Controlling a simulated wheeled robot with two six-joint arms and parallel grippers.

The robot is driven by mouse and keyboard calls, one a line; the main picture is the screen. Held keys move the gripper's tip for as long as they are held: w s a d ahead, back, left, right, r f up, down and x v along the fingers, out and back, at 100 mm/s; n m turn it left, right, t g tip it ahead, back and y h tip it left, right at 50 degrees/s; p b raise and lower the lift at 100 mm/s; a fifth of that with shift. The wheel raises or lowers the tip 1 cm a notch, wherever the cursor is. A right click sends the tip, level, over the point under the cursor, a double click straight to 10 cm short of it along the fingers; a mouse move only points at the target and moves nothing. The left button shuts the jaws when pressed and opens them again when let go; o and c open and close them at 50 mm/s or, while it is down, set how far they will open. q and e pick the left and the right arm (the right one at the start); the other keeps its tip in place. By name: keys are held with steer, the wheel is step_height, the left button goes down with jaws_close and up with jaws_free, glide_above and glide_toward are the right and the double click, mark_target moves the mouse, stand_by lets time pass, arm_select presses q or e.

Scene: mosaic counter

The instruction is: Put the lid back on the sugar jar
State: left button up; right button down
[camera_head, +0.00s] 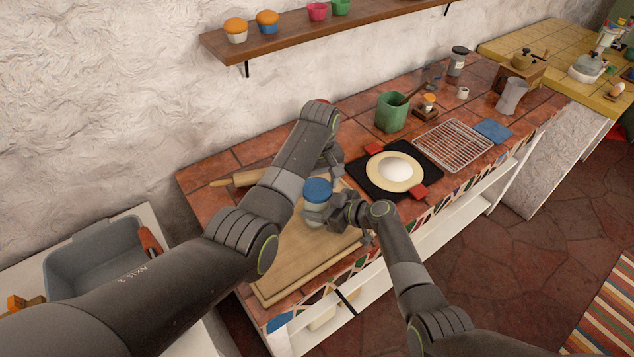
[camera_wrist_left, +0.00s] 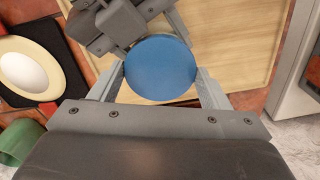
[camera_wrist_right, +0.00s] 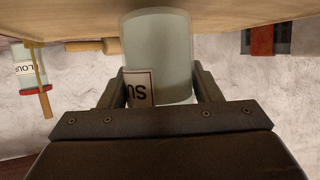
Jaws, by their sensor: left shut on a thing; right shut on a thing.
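The sugar jar (camera_head: 314,219) is a pale glass jar standing on the wooden board. Its label partly shows in the right wrist view, where the jar (camera_wrist_right: 157,45) appears upside down. The round blue lid (camera_head: 317,187) is at the jar's top; whether it is fully seated I cannot tell. My left gripper (camera_wrist_left: 160,80) is shut on the lid's sides from above; its fingers are partly hidden by the arm in the head view. My right gripper (camera_wrist_right: 153,90) is shut around the jar's body, and in the head view it comes from the right (camera_head: 337,211).
The wooden board (camera_head: 285,262) has bare room in front of the jar. A rolling pin (camera_head: 235,180) lies behind it. A black mat with a plate (camera_head: 376,182), a wire rack (camera_head: 452,145) and a green pot (camera_head: 391,110) are to the right. A grey tub (camera_head: 92,258) is left.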

arm_select(q)
steer(key=o, duration=1.1)
steer(key=shift+r, duration=2.3)
steer(key=shift+s+d+r+m, duration=0.1)
steer(key=shift+r+m, duration=0.6)
steer(key=shift+r, duration=1.05)
steer(key=shift+c, duration=0.5)
